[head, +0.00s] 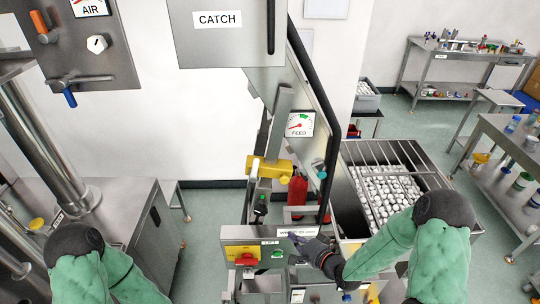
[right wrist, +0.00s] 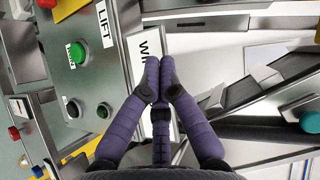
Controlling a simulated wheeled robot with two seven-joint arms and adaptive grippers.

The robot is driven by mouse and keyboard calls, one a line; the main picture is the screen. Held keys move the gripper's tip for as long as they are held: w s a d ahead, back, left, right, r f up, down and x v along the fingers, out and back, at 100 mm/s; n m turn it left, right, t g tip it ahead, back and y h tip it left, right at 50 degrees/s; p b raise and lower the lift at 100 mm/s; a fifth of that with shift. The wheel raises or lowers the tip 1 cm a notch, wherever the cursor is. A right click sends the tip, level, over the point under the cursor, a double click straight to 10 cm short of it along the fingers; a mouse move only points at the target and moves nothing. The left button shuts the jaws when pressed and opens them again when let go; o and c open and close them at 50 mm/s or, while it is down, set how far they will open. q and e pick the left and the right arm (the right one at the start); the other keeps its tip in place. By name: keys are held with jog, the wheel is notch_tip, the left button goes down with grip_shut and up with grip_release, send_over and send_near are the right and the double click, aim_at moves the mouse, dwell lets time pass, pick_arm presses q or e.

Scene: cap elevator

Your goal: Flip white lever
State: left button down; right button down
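The tips lie over a white plate (right wrist: 143,48) with partly hidden lettering; contact cannot be told. My left gripper is out of view; only a green arm part shows.
The control box (head: 230,235) carries a red knob on yellow (head: 247,260) and a green button, also in the wrist view (right wrist: 78,54) beside the LIFT label. A bin of pale caps (head: 385,192) stands right.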

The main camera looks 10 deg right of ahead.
aim_at(255, 170)
notch_tip(255, 170, up, 24)
jog(key=d+m+t+y+p, duration=0.1)
jog(key=y+p, duration=0.3)
jog(key=p, duration=0.5)
jog(key=shift+s+d+f+m+t+y, duration=0.3)
jog(key=shift+s+d+t+y, duration=0.1)
jog(key=shift+d+t, duration=0.5)
jog(key=p+x, duration=0.2)
jog(key=x, duration=0.8)
jog(key=shift+w+a+r, duration=0.15)
jog(key=shift+w, duration=0.05)
jog(key=shift+w+a+r+p, duration=0.15)
jog(key=shift+a+p, duration=0.2)
jog(key=shift+a, duration=0.55)
jog(key=shift+a+r+p, duration=0.15)
jog(key=shift+a+p, duration=0.2)
jog(key=shift+a, duration=0.5)
